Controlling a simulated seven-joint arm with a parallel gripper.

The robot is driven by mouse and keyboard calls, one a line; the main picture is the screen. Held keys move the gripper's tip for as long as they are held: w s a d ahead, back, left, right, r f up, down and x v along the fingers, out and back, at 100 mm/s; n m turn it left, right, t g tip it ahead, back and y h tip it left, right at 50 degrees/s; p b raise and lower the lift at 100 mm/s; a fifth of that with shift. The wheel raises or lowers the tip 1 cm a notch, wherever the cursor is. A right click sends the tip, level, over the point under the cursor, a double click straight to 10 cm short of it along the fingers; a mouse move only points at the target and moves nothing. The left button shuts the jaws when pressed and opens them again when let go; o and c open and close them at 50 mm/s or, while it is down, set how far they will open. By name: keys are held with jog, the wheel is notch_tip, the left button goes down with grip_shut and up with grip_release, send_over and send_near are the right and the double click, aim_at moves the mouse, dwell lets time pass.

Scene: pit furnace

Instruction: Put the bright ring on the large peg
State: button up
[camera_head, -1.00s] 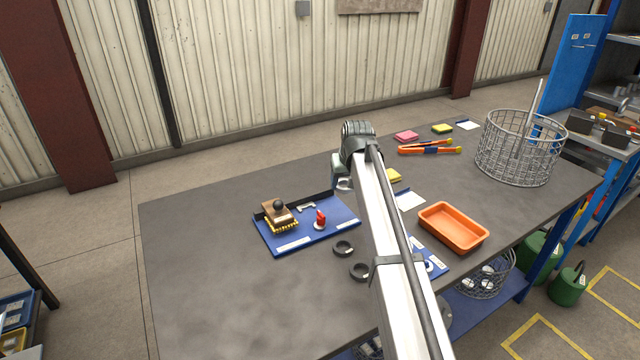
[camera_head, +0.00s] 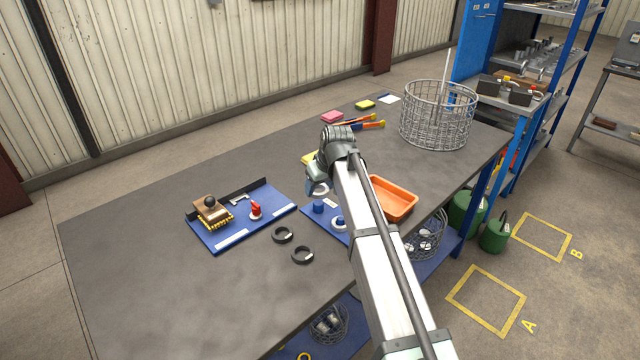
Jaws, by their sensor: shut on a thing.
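My gripper (camera_head: 314,187) points down near the middle of the table, at the end of my arm. It is shut on the bright ring (camera_head: 323,188), a pale silvery ring held above the table, partly hidden by the gripper. Just below it in the picture is a blue board (camera_head: 312,217) with blue pegs. A wide bare peg (camera_head: 318,206) stands near its back and looks like the large one. Another peg (camera_head: 340,221) has a pale ring or collar around its foot. My arm hides the board's right part.
Two dark rings (camera_head: 282,235) (camera_head: 302,255) lie on the table (camera_head: 170,290) left of the board. A blue tray (camera_head: 225,241) holds a brush and a red-topped piece. An orange bin (camera_head: 395,200) and a wire basket (camera_head: 437,115) stand right. The front left table is clear.

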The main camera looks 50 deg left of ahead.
aim_at(320, 204)
jog(key=shift+f, duration=2.8)
jog(key=shift+f, duration=0.6)
jog(key=o, duration=0.9)
jog(key=shift+v, duration=5.5)
